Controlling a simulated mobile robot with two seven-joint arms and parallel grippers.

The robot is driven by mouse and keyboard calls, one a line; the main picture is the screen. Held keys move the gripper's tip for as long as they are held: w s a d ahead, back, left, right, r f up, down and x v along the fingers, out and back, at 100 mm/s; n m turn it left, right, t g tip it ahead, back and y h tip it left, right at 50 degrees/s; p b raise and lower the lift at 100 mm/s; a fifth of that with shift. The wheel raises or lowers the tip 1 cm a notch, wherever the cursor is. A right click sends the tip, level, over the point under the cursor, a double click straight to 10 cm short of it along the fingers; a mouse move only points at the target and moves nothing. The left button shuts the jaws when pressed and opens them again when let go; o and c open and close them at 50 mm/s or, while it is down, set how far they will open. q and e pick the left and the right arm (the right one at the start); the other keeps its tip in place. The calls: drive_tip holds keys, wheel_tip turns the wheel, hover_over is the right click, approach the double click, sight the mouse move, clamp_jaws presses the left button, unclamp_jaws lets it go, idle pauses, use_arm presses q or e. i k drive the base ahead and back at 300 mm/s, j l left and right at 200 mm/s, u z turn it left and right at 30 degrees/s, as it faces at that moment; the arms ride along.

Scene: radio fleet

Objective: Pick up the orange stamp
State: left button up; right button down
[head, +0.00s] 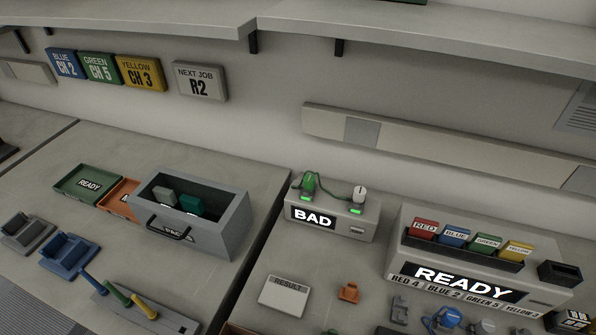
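A small orange object (348,292), the only loose orange thing I see and probably the orange stamp, sits on the right-hand worktop. It is to the right of a white RESULT card (284,296) and in front of the grey box with a lit BAD sign (332,216). It stands apart from both. It is too small to make out its shape well. Neither of my grippers shows in the head view.
A console with a lit READY sign (463,277) and colored tabs stands to the right. Small grey and blue items (447,318) crowd the bottom right. On the left bench are a grey open drawer box (208,238), green (75,186) and orange (113,202) trays.

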sight(349, 293)
drive_tip(key=i+l+u, duration=0.15)
drive_tip(key=l+u, duration=1.1)
drive_tip(key=u, duration=0.15)
drive_tip(key=l+u, duration=0.45)
